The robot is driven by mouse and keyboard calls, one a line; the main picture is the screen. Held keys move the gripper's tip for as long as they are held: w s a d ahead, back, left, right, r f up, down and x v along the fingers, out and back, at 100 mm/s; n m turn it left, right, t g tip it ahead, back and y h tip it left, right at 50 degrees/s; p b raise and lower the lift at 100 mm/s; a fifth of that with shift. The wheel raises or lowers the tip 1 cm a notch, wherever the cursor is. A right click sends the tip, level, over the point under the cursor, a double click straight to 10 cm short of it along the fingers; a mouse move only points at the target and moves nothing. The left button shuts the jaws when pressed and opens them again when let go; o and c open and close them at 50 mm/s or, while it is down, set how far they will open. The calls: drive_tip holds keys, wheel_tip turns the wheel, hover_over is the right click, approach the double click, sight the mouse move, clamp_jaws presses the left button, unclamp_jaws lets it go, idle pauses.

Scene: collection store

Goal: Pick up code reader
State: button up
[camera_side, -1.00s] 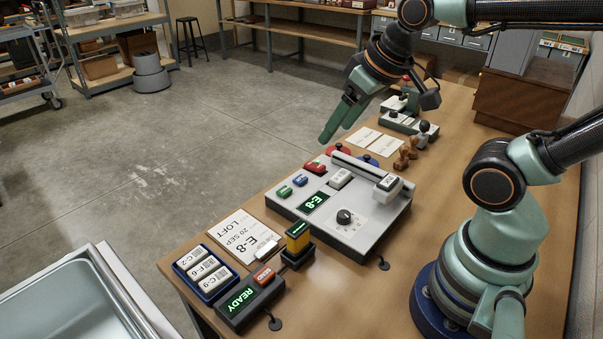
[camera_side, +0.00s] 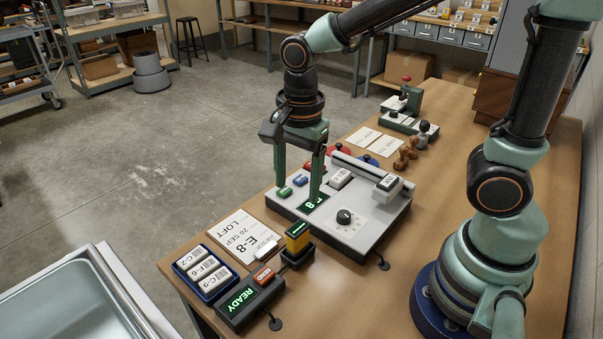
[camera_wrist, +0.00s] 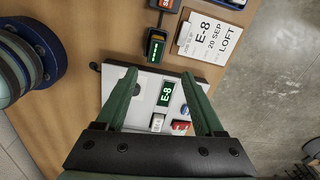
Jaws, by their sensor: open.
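The code reader appears to be the yellow and black device (camera_side: 298,237) standing upright in a dark holder at the near edge of the grey console; its top with a small green display shows in the wrist view (camera_wrist: 155,48). My gripper (camera_side: 298,190) is open and empty, pointing down over the console's left part, behind the reader in the side view. In the wrist view my gripper (camera_wrist: 159,77) frames the console's E-8 display, and the reader lies just beyond the fingertips, apart from them.
The grey console (camera_side: 370,215) has a dial, several coloured buttons and a rail. A clipboard card (camera_side: 240,235), a blue tray of labelled pieces (camera_side: 226,287) and a READY box (camera_side: 240,300) surround the reader. A metal basin (camera_side: 70,295) stands at the front left.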

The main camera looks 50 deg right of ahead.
sight(299, 228)
drive_tip(key=shift+a+f+m, duration=0.4)
drive_tip(key=shift+f+m, duration=0.1)
drive_tip(key=shift+m, duration=0.2)
drive_tip(key=shift+f, duration=0.35)
wheel_tip(299, 228, down, 6)
drive_tip(key=shift+f, duration=0.1)
drive_tip(key=f, duration=0.3)
drive_tip(key=shift+s+d+f, duration=0.2)
drive_tip(key=shift+d+f, duration=0.1)
drive_tip(key=shift+f, duration=0.8)
clamp_jaws()
